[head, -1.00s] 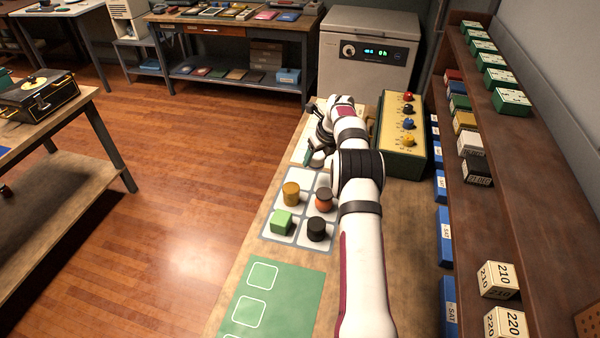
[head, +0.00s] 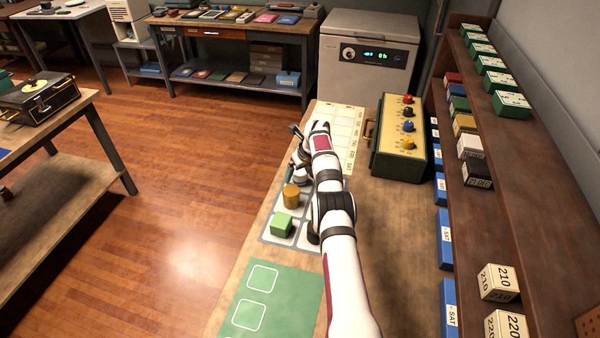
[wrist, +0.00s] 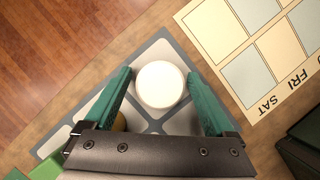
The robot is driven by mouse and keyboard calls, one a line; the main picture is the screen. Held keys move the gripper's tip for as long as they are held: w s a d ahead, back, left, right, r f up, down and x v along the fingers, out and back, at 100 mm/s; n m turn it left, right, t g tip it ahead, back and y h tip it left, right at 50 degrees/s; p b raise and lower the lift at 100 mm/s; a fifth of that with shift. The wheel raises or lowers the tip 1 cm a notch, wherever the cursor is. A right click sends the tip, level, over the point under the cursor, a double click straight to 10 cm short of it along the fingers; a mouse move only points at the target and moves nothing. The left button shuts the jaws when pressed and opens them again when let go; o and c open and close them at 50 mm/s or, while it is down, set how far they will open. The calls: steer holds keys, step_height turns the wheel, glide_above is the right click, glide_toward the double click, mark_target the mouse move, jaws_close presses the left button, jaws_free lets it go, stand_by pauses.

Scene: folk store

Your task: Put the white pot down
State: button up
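The white pot (wrist: 160,85) shows in the wrist view as a round white top between the two green fingers of my gripper (wrist: 159,78). The fingers sit close on both sides of it, and it appears held. Below it lies the grey-lined tray with pale cells (wrist: 185,120); the gap between pot and tray cannot be judged. In the head view my gripper (head: 297,168) is over the far part of the tray (head: 268,238), and my arm mostly hides the pot there.
An amber pot (head: 291,196) and a green block (head: 282,224) stand on the tray. A dark pot (head: 313,233) is partly hidden by my arm. A calendar sheet (head: 344,125) lies beyond, a yellow-faced control box (head: 402,140) to the right. The green mat (head: 285,300) is clear.

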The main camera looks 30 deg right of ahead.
steer(key=shift+s+r, duration=0.1)
steer(key=shift+r, duration=0.45)
steer(key=v, duration=1.1)
steer(key=s+a+r+n+g+y, duration=0.1)
steer(key=s+a+r+n, duration=0.6)
steer(key=s+a+n, duration=0.3)
steer(key=s+a+r+n+g+y, duration=0.1)
steer(key=s+a+r+n, duration=0.6)
steer(key=s+a, duration=0.45)
steer(key=s+a+f+n+g, duration=0.1)
steer(key=s+a+n, duration=0.3)
steer(key=s, duration=0.6)
steer(key=s+a+f+n+g, duration=0.1)
steer(key=s+a+f+n, duration=0.2)
steer(key=s+n, duration=0.6)
steer(key=shift+s+a+n+g, duration=0.3)
steer(key=shift+s+a, duration=0.5)
steer(key=shift+s, duration=0.4)
